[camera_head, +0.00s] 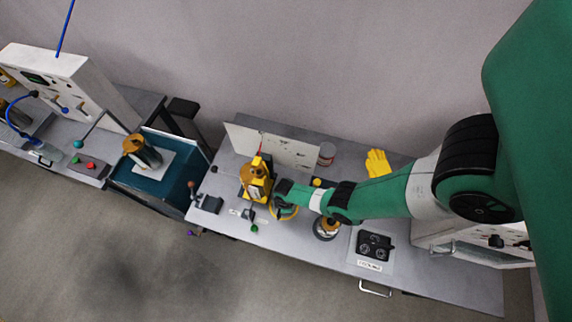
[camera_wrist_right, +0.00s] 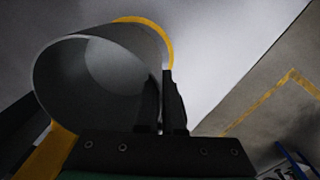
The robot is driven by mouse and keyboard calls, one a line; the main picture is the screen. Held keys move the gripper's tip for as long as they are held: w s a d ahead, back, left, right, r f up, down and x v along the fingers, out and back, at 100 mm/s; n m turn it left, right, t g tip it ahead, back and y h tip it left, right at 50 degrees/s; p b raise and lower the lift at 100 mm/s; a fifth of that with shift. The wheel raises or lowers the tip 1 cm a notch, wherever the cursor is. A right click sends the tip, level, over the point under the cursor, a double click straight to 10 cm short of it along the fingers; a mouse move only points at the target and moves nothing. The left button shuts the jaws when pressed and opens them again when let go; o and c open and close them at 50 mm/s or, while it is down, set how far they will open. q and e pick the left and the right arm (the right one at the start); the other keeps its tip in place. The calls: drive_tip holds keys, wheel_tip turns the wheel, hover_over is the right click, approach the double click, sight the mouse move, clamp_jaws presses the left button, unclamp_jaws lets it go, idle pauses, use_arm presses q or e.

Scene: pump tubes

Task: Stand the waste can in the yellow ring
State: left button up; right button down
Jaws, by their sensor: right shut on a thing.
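The waste can is a grey open cylinder (camera_wrist_right: 100,85) in the right wrist view, its mouth facing the camera. My right gripper (camera_head: 284,199) is shut on it, with a dark finger against its right side. In the head view the can is largely hidden beneath the gripper. The yellow ring (camera_head: 283,219) shows around and below the gripper on the bench. In the wrist view its yellow arc (camera_wrist_right: 155,27) shows beyond the can's far end. I cannot tell whether the can's base touches the bench inside the ring. My left gripper is out of view.
A yellow device (camera_head: 257,182) stands close left of the ring. A round metal item (camera_head: 326,229) sits just right of it. A black knobbed unit (camera_head: 375,245), a yellow glove (camera_head: 377,162) and a tin (camera_head: 326,154) are farther off. The bench front edge is near.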

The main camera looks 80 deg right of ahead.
drive_tip(key=shift+d, duration=0.25)
drive_tip(key=f+b, duration=0.3)
drive_tip(key=shift+d+f, duration=0.15)
drive_tip(key=shift+d, duration=0.05)
drive_tip(key=shift+f+b, duration=0.35)
drive_tip(key=shift+b, duration=0.15)
drive_tip(key=shift+r, duration=0.25)
drive_tip(key=shift+f, duration=0.2)
drive_tip(key=c, duration=1)
unclamp_jaws()
drive_tip(key=shift+c, duration=0.2)
wheel_tip(320, 180, up, 12)
drive_tip(key=p, duration=1.2)
drive_tip(key=shift+r, duration=0.2)
